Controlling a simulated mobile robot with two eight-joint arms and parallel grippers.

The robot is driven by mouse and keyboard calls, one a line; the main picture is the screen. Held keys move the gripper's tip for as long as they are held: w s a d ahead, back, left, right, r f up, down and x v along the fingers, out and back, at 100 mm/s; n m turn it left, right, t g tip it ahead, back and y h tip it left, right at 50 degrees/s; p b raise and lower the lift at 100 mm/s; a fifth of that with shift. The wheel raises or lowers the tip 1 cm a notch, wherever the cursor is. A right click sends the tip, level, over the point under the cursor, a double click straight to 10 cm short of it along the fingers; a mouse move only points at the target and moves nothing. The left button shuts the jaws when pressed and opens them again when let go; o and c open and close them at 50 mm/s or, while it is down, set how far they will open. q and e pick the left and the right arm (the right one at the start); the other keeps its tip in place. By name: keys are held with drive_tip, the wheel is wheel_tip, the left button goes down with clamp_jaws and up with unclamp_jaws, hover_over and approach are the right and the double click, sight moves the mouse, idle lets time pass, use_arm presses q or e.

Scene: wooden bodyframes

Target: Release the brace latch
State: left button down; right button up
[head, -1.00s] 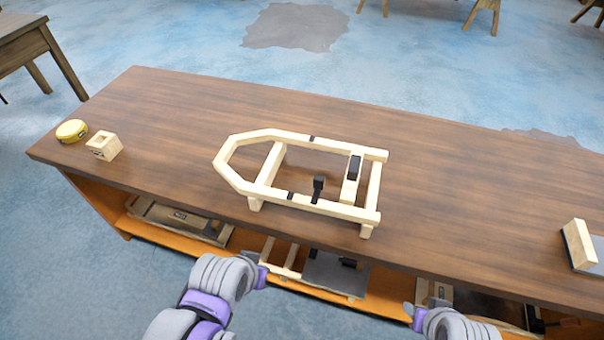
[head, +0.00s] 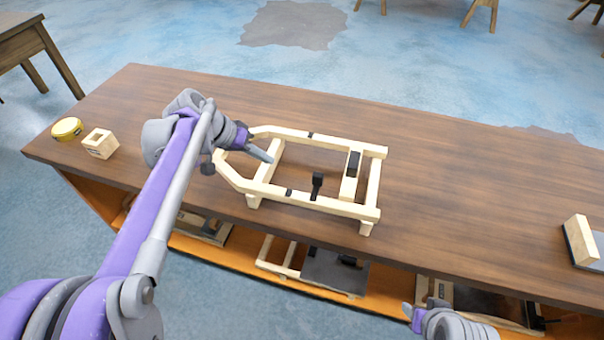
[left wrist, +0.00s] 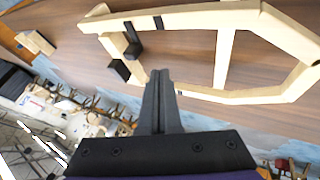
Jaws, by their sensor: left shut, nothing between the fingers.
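A pale wooden bodyframe (head: 375,195) with a pointed left end stands on the workbench; it also shows in the left wrist view (left wrist: 205,20). A black upright lever (head: 317,182) sits on its near rail. A black block (head: 354,163) sits on the short cross brace (head: 348,190) at the right. I cannot tell which of these is the brace latch. My left gripper (head: 269,158) is shut and empty over the frame's left part, left of both black parts; its closed fingers show in the left wrist view (left wrist: 158,90). My right gripper (head: 409,312) is low at the front; its jaw state is unclear.
The workbench (head: 460,190) is clear around the frame. A yellow tape roll (head: 67,128) and a small wooden box (head: 100,143) lie at the left end. A wood-edged block (head: 580,242) is at the right. The shelf below holds further parts.

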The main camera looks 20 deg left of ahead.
idle(0.3)
use_arm(q)
approach(317, 186)
drive_tip(key=w+a+f, duration=0.4)
drive_tip(key=shift+s+d, duration=0.15)
drive_tip(key=shift+d, duration=2.1)
